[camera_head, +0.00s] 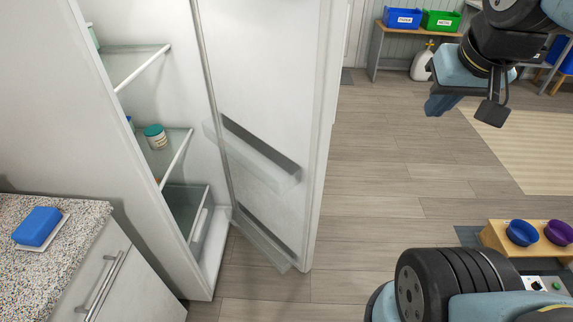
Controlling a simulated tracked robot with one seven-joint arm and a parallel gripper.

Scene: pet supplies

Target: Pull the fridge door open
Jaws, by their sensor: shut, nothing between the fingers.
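The white fridge (136,115) stands at the left with its glass shelves showing. Its door (270,75) is wide open, swung out to the right, and its inner side with clear door bins (255,160) faces the view. A small jar with a teal lid (156,137) stands on the middle shelf. My gripper (438,106) is at the upper right, shut and empty, well to the right of the door and apart from it. The door's outer side and its handle are hidden.
A speckled counter (75,215) with a blue sponge (38,226) is at the lower left. A low wooden stand (494,237) holds a blue bowl (522,232) and a purple bowl (558,232). Blue and green bins (441,20) sit on a back bench. The floor between is clear.

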